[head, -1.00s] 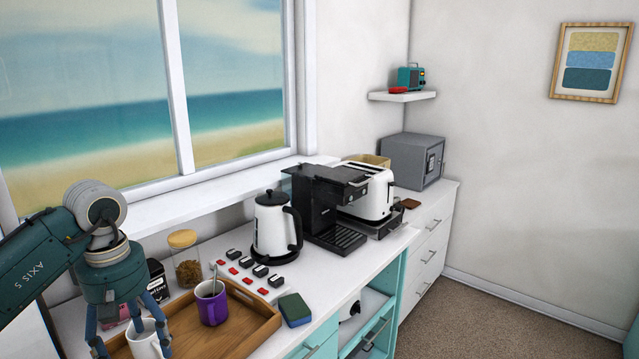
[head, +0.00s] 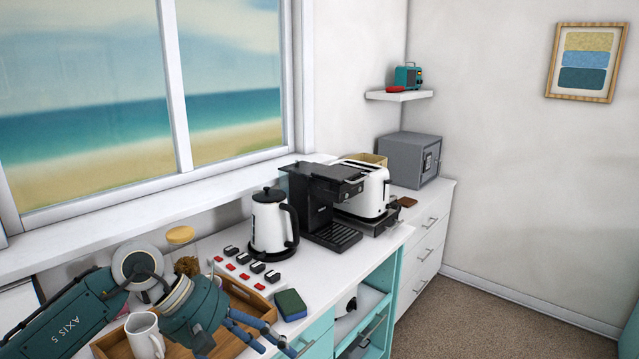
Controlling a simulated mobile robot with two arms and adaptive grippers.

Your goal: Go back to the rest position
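My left gripper (head: 245,343) reaches in from the lower left, over the wooden tray (head: 108,346). Its fingers are spread apart with nothing seen between them, pointing down and to the right. A white mug (head: 146,338) stands upright in the tray, left of the gripper and apart from its fingers. The purple mug is hidden behind my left gripper and wrist. My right gripper is out of view.
A sponge (head: 291,305) lies right of the tray. The counter's front right strip is clear.

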